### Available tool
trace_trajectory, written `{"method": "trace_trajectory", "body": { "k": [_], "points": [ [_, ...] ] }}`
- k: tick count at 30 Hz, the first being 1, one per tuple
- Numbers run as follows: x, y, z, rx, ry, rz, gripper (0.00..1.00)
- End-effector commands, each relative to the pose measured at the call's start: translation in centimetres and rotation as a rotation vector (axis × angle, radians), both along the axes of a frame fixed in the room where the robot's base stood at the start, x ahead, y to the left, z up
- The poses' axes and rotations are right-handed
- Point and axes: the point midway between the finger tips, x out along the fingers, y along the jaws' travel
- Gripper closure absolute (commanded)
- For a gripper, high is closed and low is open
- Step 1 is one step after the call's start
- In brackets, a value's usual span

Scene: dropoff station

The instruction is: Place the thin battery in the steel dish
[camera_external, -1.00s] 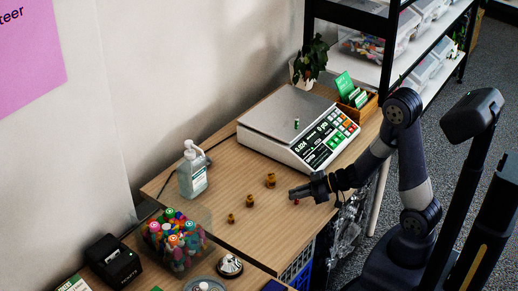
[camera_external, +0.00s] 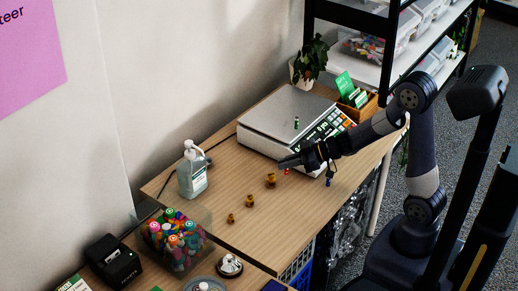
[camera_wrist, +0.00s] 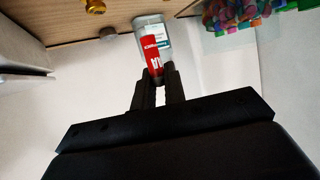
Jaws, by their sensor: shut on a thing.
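My gripper (camera_external: 283,163) is shut on a small red battery (camera_wrist: 153,56), held out past the fingertips in the wrist view. The battery's red end (camera_external: 286,171) shows just under the fingers in the external view, above the table. The scale's flat steel pan (camera_external: 288,112) is the likely steel dish; it lies behind and above my gripper in the picture. A small green cylinder (camera_external: 296,123) stands on the pan. A small blue cylinder (camera_external: 328,182) stands near the table's right edge, below my wrist.
Three brass weights, one of them close to my gripper (camera_external: 271,180), stand on the wooden table (camera_external: 215,212). A sanitizer bottle (camera_external: 192,170) stands at left. A clear bin of colourful items (camera_external: 177,240) is at front left. A potted plant (camera_external: 309,62) stands behind the scale.

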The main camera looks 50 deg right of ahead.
Motion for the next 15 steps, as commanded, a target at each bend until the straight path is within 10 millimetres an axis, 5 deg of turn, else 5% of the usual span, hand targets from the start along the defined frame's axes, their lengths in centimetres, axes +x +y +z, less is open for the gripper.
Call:
{"method": "trace_trajectory", "body": {
  "k": [15],
  "points": [
    [16.9, 1.3, 1.7, 0.004, 0.016, 0.034, 1.00]
  ]
}}
